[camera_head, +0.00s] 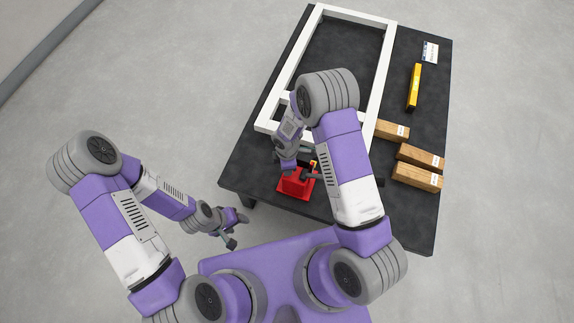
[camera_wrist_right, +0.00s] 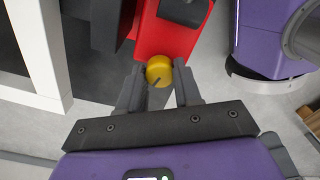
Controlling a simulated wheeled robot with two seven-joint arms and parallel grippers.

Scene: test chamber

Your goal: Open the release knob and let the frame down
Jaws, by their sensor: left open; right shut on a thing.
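A white rectangular frame (camera_head: 295,60) lies over the black table (camera_head: 420,120). A red device (camera_head: 296,187) stands at the frame's near end; it also shows in the right wrist view (camera_wrist_right: 172,38). The yellow round release knob (camera_wrist_right: 159,70) is on the red device's end in that view. My right gripper (camera_wrist_right: 158,82) has its fingers on both sides of the knob and is shut on it. My left gripper (camera_head: 236,229) is open and empty, off the table's near left corner. I cannot tell how high the frame's near end sits.
Several wooden blocks (camera_head: 418,176) lie on the table's right side. A yellow level-like bar (camera_head: 414,87) and a small white-and-blue card (camera_head: 430,52) lie farther back. My right arm covers part of the frame. The floor to the left is clear.

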